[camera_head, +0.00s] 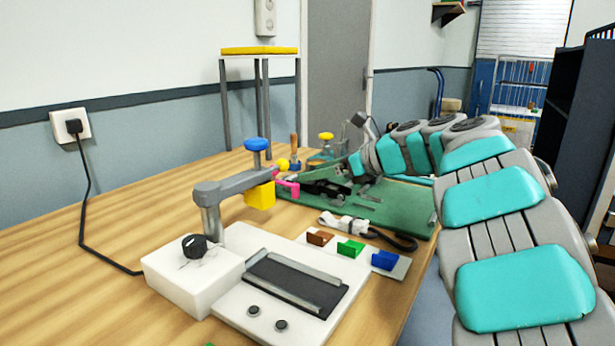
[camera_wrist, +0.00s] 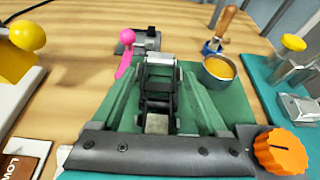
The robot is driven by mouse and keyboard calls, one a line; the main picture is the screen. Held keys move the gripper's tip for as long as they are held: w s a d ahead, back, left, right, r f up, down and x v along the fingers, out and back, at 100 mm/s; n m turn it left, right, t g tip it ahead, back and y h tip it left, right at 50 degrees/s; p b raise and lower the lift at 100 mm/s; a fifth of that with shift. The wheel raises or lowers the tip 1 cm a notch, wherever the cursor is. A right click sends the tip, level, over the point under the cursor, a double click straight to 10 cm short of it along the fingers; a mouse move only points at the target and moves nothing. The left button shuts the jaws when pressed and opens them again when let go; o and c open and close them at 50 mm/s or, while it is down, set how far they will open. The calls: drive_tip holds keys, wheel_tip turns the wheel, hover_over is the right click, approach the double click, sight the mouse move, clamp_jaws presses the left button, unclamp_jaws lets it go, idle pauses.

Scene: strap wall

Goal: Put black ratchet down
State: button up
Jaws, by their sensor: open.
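The black ratchet (camera_wrist: 158,105) lies lengthwise in the middle of the wrist view, with a grey roller at its far end. It is over the green mat (camera_wrist: 238,98); whether its underside touches the mat cannot be seen. My gripper (camera_wrist: 160,76) is open, its dark green fingers on either side of the ratchet. In the head view my gripper (camera_head: 328,180) is low over the mat (camera_head: 390,203), reaching in from the right. The ratchet is a dark shape there, partly hidden by the gripper.
A pink-handled piece (camera_wrist: 126,50) lies just beyond the left finger. A cup with yellow contents (camera_wrist: 219,70) and a wooden-handled tool (camera_wrist: 222,28) stand beyond the right finger. A grey-armed stand (camera_head: 215,200), colored clips (camera_head: 350,247) and a strap (camera_head: 365,228) are nearer.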

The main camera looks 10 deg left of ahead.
drive_tip(key=v, duration=0.8)
drive_tip(key=shift+d+r, duration=0.1)
drive_tip(key=shift+d, duration=0.1)
